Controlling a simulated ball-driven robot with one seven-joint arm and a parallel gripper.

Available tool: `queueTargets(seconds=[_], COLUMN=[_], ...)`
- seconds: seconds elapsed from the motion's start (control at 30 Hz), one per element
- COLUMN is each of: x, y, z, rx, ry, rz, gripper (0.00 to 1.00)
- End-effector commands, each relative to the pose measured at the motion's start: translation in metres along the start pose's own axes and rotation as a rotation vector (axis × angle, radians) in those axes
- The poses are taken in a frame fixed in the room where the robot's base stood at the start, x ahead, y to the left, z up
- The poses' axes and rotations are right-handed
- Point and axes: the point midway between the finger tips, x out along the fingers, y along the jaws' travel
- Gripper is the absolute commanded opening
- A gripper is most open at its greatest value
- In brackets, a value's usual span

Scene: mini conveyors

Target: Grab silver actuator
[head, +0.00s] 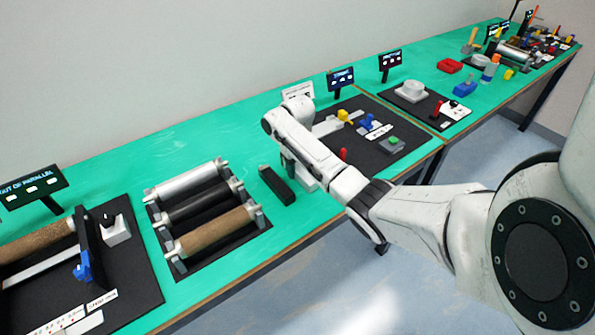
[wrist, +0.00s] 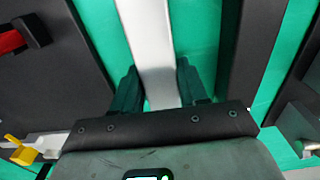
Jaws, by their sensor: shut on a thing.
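The silver actuator (wrist: 150,40) is a long, smooth silver bar running from the top of the wrist view down between my fingers. My gripper (wrist: 157,82) has one dark finger on each side of the bar and is shut on it. The bar's lower end is hidden behind the gripper body. In the head view my arm reaches over the table between the roller rack and the black board. There the fingers and most of the actuator are hidden by the arm or too small to make out.
A black bar (head: 277,185) lies just left of my gripper. A roller rack (head: 207,217) stands further left. A black board (head: 408,148) with red, yellow, blue and green parts lies to the right. Small display signs line the back. The table's front edge (head: 300,239) is close by.

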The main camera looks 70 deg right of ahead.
Motion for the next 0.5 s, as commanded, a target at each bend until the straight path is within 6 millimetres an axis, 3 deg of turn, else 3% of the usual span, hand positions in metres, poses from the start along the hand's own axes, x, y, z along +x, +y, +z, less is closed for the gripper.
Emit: queueTargets(seconds=[0.27, 0.5], x=[-0.0002, -0.0012], y=[-0.0002, 0.0000], z=[-0.0001, -0.0006], rx=[0.000, 0.000], ry=[0.000, 0.002], rz=[0.000, 0.001], gripper=[0.00, 0.00])
